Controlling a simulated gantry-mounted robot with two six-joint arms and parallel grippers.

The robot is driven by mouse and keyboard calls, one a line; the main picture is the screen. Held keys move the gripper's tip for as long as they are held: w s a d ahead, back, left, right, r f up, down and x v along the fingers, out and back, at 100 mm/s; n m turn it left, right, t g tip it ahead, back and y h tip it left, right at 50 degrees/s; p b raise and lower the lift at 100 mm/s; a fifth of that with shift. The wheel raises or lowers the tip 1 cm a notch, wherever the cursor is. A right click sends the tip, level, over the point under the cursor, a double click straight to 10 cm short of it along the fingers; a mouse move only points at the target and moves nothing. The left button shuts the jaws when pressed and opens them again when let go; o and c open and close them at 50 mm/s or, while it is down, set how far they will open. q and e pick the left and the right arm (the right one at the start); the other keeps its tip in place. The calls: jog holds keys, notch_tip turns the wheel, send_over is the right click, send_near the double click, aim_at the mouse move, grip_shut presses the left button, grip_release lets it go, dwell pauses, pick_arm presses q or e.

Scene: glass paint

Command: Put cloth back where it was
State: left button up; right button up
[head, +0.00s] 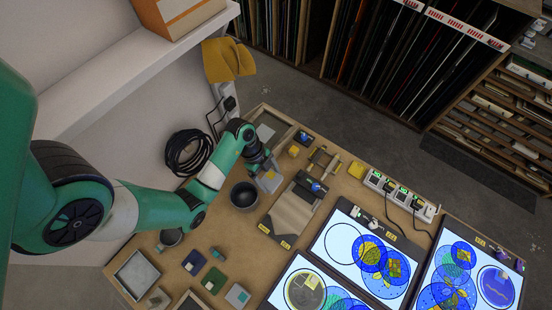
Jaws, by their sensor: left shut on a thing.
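My left gripper (268,178) is over the far left part of the wooden worktable (335,154), just right of a dark round bowl (244,196). It is shut on a small pale thing with a yellowish patch, which looks like the cloth; the fingers hide much of it. I cannot tell whether it touches the table. My right gripper is not in view.
A dark-based board (292,212) lies right of the gripper. Lit panels with blue circles (365,250) fill the right side. A yellow item (228,61) hangs by the shelf.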

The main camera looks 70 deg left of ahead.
aim_at(272, 174)
pick_arm(q)
jog(key=s+d+f, duration=0.2)
jog(key=s+d, duration=0.1)
jog(key=w+a+f+b, duration=0.2)
jog(key=a+f, duration=0.1)
jog(key=w+a+f+b, duration=0.3)
jog(key=a, duration=0.1)
jog(key=w+a+f+b, duration=0.2)
jog(key=w+a+f, duration=0.1)
jog(key=a+f, duration=0.1)
jog(key=shift+w+a, duration=0.1)
jog(key=shift+w, duration=0.15)
jog(key=shift+w+a+f+b, duration=0.1)
jog(key=shift+f+b, duration=0.9)
jog(key=shift+f, duration=0.6)
jog(key=shift+f, duration=0.2)
jog(key=o, duration=1.1)
jog(key=shift+c, duration=0.2)
